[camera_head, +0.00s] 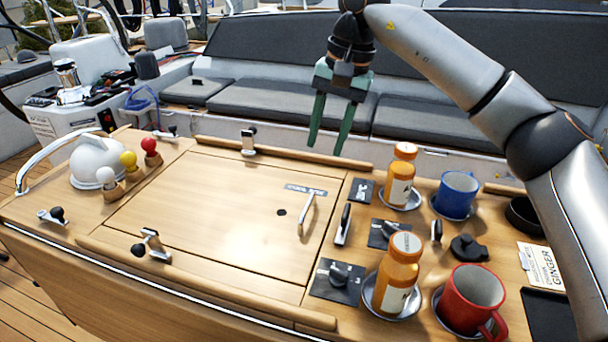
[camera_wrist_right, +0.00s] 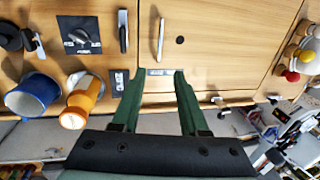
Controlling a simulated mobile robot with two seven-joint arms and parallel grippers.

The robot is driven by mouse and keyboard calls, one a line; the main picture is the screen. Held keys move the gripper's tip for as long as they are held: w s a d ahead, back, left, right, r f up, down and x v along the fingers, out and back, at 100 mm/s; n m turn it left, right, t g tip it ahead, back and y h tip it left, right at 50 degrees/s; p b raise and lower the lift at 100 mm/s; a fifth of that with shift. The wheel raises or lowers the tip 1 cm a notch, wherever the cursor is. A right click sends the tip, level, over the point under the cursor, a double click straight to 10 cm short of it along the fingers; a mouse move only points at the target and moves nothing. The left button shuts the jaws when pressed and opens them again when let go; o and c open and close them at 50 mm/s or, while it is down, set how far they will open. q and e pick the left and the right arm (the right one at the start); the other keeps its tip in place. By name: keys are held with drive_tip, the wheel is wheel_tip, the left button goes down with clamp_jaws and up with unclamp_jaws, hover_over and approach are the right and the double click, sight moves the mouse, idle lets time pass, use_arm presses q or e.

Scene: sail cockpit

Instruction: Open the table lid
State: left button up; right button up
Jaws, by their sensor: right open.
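The table lid (camera_head: 200,210) is a square wooden panel lying flat and closed in the cockpit table. Its metal handle (camera_head: 307,214) stands near its right edge, beside a small dark hole (camera_head: 281,212) and a label plate. The handle also shows in the right wrist view (camera_wrist_right: 160,40). My right gripper (camera_head: 325,150) has green fingers pointing down, open and empty, above the far edge of the table and apart from the handle. In the right wrist view, the open fingers (camera_wrist_right: 156,76) point toward the label plate and handle. My left gripper is not in view.
Right of the lid stand two orange bottles (camera_head: 400,175), a blue mug (camera_head: 456,194), a red mug (camera_head: 471,298) and black knobs. Metal latches (camera_head: 248,140) sit along the lid's edges. A white dome (camera_head: 95,160) and coloured balls are left. Grey benches lie behind.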

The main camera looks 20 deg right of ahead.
sight(310, 200)
drive_tip(key=f, duration=0.4)
drive_tip(key=a+f, duration=0.1)
drive_tip(key=f, duration=0.3)
drive_tip(key=w+a+f, duration=0.1)
drive_tip(key=f, duration=0.3)
clamp_jaws()
idle(1.2)
